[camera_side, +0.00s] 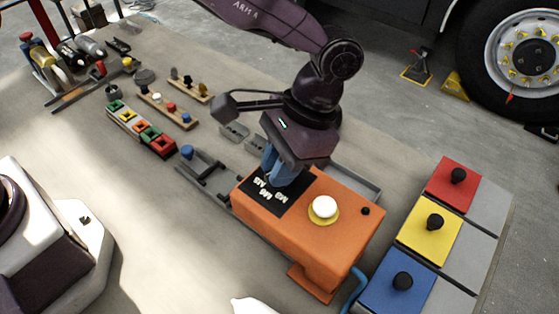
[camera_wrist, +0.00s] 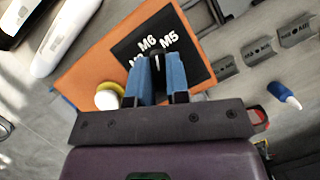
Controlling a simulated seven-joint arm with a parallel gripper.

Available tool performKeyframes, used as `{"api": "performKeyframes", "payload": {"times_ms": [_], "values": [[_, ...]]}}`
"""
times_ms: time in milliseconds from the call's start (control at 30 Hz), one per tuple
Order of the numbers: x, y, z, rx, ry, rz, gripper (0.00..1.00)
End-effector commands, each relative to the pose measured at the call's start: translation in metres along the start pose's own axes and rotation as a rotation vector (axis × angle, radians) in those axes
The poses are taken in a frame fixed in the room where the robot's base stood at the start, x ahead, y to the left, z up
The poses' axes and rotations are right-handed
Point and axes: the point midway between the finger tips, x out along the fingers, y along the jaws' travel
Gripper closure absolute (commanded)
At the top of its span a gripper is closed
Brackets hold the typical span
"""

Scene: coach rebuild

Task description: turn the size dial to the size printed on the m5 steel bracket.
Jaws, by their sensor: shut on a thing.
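The orange box (camera_side: 300,235) has a black dial panel (camera_side: 262,203) with white size marks. In the wrist view, M5 (camera_wrist: 169,39) and M6 (camera_wrist: 148,42) read clearly on the panel, and a third mark is partly hidden. My gripper (camera_side: 277,176) points down over the panel, its blue fingers shut on the size dial (camera_wrist: 157,63). The fingers hide most of the dial, and I cannot tell which mark it points to. Grey steel brackets (camera_wrist: 258,52) lie beside the box; their printing is too small to read.
A white button (camera_side: 324,206) on a yellow ring sits on the box top, close to my gripper. Red (camera_side: 452,186), yellow (camera_side: 428,222) and blue (camera_side: 397,287) knobbed lids stand at the right. A row of coloured bins (camera_side: 141,129) and a blue-capped item (camera_wrist: 284,94) lie on the table.

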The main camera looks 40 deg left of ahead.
Motion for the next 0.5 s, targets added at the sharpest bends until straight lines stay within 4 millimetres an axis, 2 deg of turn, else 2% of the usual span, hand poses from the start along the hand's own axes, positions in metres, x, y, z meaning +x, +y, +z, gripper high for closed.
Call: {"api": "performKeyframes", "payload": {"times_ms": [200, 500], "values": [[-0.0019, 0.0003, -0.0006, 0.172, 0.005, -0.073, 1.00], [-0.0020, 0.0009, -0.0007, 0.338, 0.007, -0.142, 1.00]]}}
